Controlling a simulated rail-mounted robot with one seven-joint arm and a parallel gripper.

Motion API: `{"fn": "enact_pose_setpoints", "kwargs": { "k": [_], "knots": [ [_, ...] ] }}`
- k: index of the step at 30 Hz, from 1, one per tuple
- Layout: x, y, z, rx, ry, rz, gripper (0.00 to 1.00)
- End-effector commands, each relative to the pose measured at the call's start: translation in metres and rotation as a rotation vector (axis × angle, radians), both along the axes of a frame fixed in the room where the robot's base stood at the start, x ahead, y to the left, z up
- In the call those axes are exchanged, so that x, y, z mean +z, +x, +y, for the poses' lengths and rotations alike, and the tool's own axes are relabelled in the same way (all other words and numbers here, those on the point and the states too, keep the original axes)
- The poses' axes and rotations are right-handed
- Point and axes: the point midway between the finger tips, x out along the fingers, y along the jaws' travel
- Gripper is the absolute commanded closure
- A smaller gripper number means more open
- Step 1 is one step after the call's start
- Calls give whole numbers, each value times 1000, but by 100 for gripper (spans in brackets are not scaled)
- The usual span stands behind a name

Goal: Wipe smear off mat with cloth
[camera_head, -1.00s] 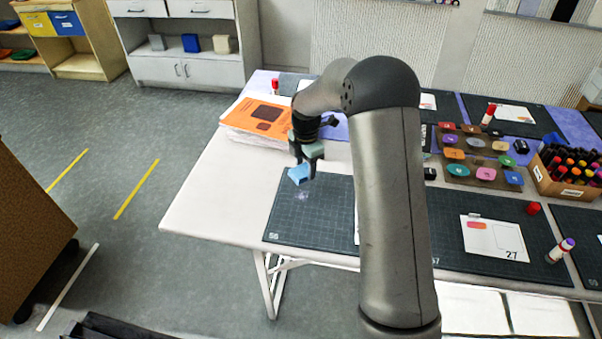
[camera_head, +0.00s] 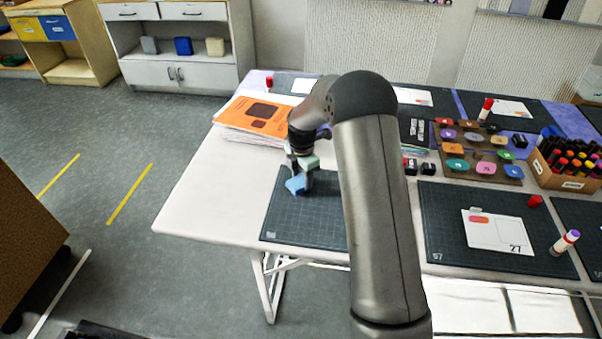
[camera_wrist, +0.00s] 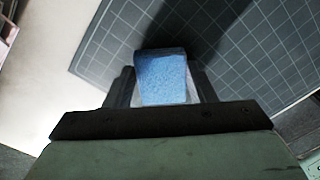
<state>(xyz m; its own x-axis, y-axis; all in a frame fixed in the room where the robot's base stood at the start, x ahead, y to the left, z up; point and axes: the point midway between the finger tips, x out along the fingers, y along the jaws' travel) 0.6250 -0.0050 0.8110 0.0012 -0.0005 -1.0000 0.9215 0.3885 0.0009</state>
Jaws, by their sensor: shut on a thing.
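My gripper (camera_head: 300,177) is shut on a folded blue cloth (camera_head: 296,186). The cloth is at or just above the dark gridded mat (camera_head: 300,226) at the table's left front; I cannot tell whether it touches. In the wrist view the blue cloth (camera_wrist: 163,80) sits between the two dark fingers, with the mat's grid (camera_wrist: 255,60) behind it. No pale smear shows on the visible part of the mat. The area under and behind the cloth and my arm is hidden.
An orange-topped paper stack (camera_head: 252,118) lies behind the mat. A second mat (camera_head: 450,245) with a white card (camera_head: 497,232) is to the right. A paint palette board (camera_head: 478,150) and a marker box (camera_head: 568,164) stand farther right. The table's left part (camera_head: 200,195) is bare.

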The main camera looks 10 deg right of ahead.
Motion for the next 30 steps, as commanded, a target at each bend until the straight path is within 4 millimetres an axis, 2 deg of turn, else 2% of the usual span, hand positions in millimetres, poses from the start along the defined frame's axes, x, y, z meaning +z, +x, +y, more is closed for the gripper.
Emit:
{"fn": "enact_pose_setpoints", "kwargs": {
  "k": [1,2,15,30],
  "knots": [
    [-8,-2,1,0,0,2,71],
    [-4,-5,2,0,0,0,75],
    [-6,-39,7,-15,-1,4,75],
    [-6,2,-3,-5,1,0,75]
  ]
}}
